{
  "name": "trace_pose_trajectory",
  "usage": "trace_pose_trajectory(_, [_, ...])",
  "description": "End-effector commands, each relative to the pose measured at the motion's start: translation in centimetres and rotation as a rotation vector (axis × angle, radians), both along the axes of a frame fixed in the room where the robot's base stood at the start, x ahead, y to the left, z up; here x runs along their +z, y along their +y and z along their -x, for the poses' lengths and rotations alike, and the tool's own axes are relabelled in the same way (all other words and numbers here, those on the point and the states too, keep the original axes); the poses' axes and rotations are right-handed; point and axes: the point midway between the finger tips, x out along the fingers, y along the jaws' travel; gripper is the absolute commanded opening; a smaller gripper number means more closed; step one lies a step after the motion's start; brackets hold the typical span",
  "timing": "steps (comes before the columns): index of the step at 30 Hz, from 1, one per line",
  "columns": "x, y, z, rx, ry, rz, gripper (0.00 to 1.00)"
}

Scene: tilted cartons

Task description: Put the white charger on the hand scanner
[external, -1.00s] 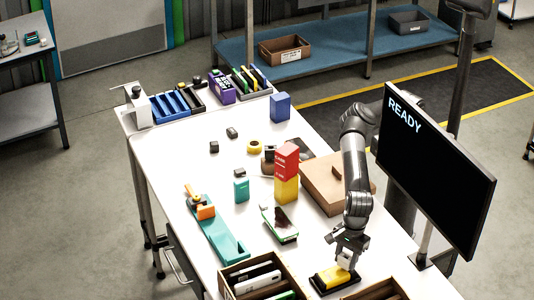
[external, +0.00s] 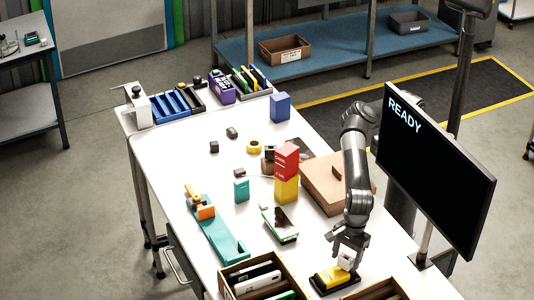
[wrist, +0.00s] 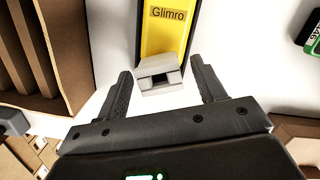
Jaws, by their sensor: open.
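The white charger (external: 346,260) is a small white block that sits at the far end of a yellow and black device, apparently the hand scanner (external: 330,278). In the wrist view the charger (wrist: 158,76) overlaps the end of the yellow face (wrist: 166,38) marked "Glimro". It looks slightly tilted, and I cannot see its full contact underneath. My gripper (external: 348,250) is over the charger. In the wrist view my gripper (wrist: 161,72) is open, with one finger on each side of the charger and visible gaps.
A wooden divided box (external: 222,280) with devices stands left of the scanner. A green-edged device (external: 280,225) lies farther back. Red and yellow boxes (external: 287,172) are stacked mid-table beside a cardboard box (external: 320,185). A monitor (external: 437,170) stands at the right.

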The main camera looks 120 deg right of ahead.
Motion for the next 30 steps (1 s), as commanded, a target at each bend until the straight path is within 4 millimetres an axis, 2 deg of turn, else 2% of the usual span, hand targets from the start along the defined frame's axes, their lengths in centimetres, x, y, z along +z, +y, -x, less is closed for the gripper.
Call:
trace_pose_trajectory(1, [1.1, 0.0, 0.1, 0.0, -0.006, -0.002, 0.64])
trace_pose_trajectory(6, [4.0, -0.1, 0.5, 0.0, -0.004, -0.002, 0.64])
trace_pose_trajectory(12, [6.3, -0.3, 0.8, -0.001, -0.002, 0.0, 0.64])
trace_pose_trajectory(30, [6.8, -0.4, 1.0, -0.004, -0.001, 0.001, 0.64])
